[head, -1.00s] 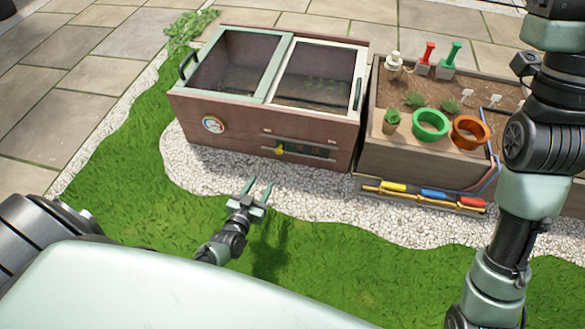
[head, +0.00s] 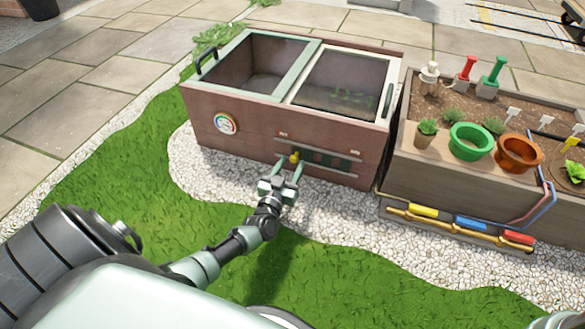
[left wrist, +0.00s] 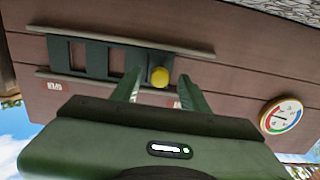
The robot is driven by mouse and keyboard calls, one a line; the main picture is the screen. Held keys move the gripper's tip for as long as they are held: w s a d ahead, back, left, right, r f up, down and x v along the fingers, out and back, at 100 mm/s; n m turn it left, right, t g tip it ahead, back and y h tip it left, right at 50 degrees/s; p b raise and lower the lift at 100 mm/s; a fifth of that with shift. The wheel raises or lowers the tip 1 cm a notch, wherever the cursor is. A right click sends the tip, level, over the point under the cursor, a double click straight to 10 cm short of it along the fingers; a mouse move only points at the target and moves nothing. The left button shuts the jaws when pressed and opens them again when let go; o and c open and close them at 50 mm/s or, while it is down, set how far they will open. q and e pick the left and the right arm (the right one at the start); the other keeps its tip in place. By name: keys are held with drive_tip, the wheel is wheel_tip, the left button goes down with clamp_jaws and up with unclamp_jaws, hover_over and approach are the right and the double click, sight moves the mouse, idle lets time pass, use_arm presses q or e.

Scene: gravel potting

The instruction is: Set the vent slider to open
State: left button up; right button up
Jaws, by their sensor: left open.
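The vent slider is a dark green slotted plate (head: 325,158) between two rails on the front of the brown cold frame (head: 245,110). Its yellow knob (head: 294,158) is at the plate's left end in the head view. My left gripper (head: 288,167) is open in front of the knob. In the left wrist view, which is upside down, the yellow knob (left wrist: 160,77) shows between the two fingertips (left wrist: 158,86), with gaps beside it. The slotted plate (left wrist: 93,60) extends left there, with slots uncovered.
A round gauge (head: 225,124) is left of the slider. A planter (head: 440,175) with green and orange pots stands to the right, with a pipe and coloured valve handles (head: 470,223) low in front. White gravel and grass lie before the cold frame.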

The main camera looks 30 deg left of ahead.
use_arm(q)
drive_tip(key=shift+w+a, duration=0.15)
drive_tip(key=shift+w, duration=0.5)
clamp_jaws()
idle(1.0)
